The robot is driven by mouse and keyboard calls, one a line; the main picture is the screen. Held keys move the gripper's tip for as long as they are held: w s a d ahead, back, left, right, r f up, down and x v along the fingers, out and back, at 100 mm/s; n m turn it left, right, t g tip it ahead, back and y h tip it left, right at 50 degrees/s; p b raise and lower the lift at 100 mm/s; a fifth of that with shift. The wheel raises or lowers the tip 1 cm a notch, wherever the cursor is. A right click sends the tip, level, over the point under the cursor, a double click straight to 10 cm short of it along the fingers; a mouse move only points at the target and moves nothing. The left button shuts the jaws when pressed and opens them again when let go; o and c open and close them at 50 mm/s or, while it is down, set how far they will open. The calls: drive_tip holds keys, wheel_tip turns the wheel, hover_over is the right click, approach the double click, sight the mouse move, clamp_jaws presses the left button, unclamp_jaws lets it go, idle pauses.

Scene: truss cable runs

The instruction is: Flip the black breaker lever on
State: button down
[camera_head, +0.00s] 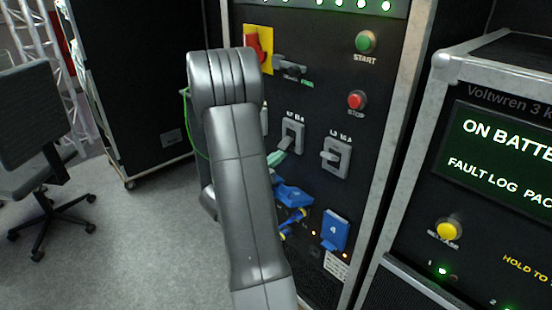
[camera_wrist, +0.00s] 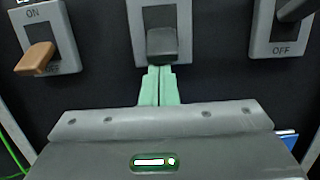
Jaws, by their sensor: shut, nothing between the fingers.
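My gripper's mint-green fingers (camera_wrist: 160,84) are shut and empty. Their tips are just below the dark, blackish lever (camera_wrist: 162,44) of the middle breaker, close to its underside; I cannot tell whether they touch it. The lever sticks out towards the camera on its grey plate (camera_wrist: 183,14), and its markings are hidden. In the head view my gripper (camera_head: 277,157) shows beside the middle breaker's plate (camera_head: 293,132), partly hidden by my arm.
A breaker with an orange-brown lever (camera_wrist: 36,58) is at left and one with a dark grey lever (camera_wrist: 295,10) at right. Blue connectors (camera_head: 335,230) project below. A red rotary switch (camera_head: 258,45) is above, with START (camera_head: 366,42) and STOP (camera_head: 357,100) buttons to its right.

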drive_tip(key=shift+r, duration=0.1)
drive_tip(key=shift+s+a+r+g+y+p, duration=0.15)
drive_tip(key=shift+g+y+p, duration=0.15)
drive_tip(key=shift+p, duration=0.35)
